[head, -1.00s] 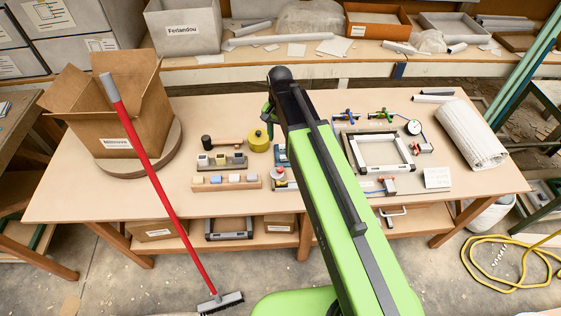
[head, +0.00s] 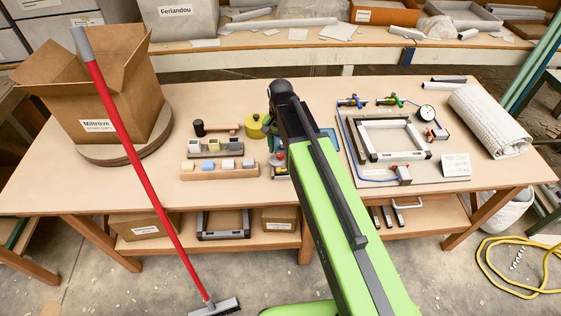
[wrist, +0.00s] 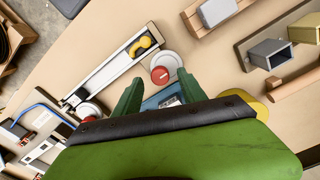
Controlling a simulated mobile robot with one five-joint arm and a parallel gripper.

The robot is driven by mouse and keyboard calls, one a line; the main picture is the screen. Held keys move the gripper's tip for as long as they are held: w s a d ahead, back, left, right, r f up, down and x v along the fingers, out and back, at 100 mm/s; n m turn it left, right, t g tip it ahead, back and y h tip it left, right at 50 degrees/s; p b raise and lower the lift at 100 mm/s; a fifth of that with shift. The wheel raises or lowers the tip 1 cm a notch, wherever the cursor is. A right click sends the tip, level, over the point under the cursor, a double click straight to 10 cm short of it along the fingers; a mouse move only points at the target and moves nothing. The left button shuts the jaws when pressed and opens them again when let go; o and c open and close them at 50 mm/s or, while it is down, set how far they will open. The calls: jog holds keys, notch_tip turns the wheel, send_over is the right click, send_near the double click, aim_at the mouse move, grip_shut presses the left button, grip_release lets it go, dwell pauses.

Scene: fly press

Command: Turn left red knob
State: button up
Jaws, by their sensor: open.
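A red knob (wrist: 163,72) on a round white base shows in the wrist view between the two green fingertips of my gripper (wrist: 160,79). The gripper is open and empty; whether the fingers touch the knob is unclear. A second red knob (wrist: 87,111) lies lower left in the wrist view, partly hidden by my gripper. The wrist view appears turned: the block rack, left of my arm in the head view, lies on its right. The first knob is nearer that rack.
A long rail with a yellow part (wrist: 144,44) lies beside the first knob. Block racks (head: 221,169) and a mallet (head: 214,128) lie left of my arm. A panel with a frame and blue hose (head: 395,156) is on the right. A red-handled broom (head: 135,160) leans against the table.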

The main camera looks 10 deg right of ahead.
jog(key=shift+f+b, duration=0.35)
jog(key=shift+f, duration=0.55)
jog(key=shift+r, duration=0.1)
jog(key=shift+c, duration=0.4)
grip_shut()
